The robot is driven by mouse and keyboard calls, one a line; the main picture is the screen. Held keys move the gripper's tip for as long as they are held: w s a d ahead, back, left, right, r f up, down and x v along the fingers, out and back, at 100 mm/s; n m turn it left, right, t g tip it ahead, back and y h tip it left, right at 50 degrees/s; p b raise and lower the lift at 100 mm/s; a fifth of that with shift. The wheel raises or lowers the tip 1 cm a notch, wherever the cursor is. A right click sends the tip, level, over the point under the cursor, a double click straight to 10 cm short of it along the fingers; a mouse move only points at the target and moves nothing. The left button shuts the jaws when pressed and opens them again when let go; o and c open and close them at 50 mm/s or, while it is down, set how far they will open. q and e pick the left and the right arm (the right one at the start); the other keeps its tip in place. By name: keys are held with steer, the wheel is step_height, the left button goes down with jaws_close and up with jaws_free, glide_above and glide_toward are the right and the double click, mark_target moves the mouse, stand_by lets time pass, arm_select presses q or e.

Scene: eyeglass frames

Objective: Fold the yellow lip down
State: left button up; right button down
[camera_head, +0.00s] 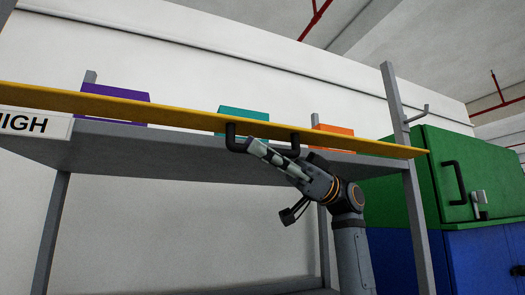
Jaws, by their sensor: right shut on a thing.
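The yellow lip (180,113) is a long thin strip along the front edge of the high grey shelf (170,153). A black handle (231,137) hangs from its middle, with one bent leg at each end. My right gripper (256,148) reaches up from the lower right and is shut on the handle, near its left leg, just below the lip. The fingertips partly hide the handle's bar. My left gripper is not in view.
Purple (115,104), teal (243,113) and orange (332,129) boxes stand on the shelf behind the lip. A grey post (393,105) with a hook stands at the right. A green cabinet (400,185) is beyond it. Space below the shelf is open.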

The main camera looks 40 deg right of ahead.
steer(key=c, duration=1.3)
jaws_free()
steer(key=shift+c, duration=0.2)
steer(key=v, duration=1.2)
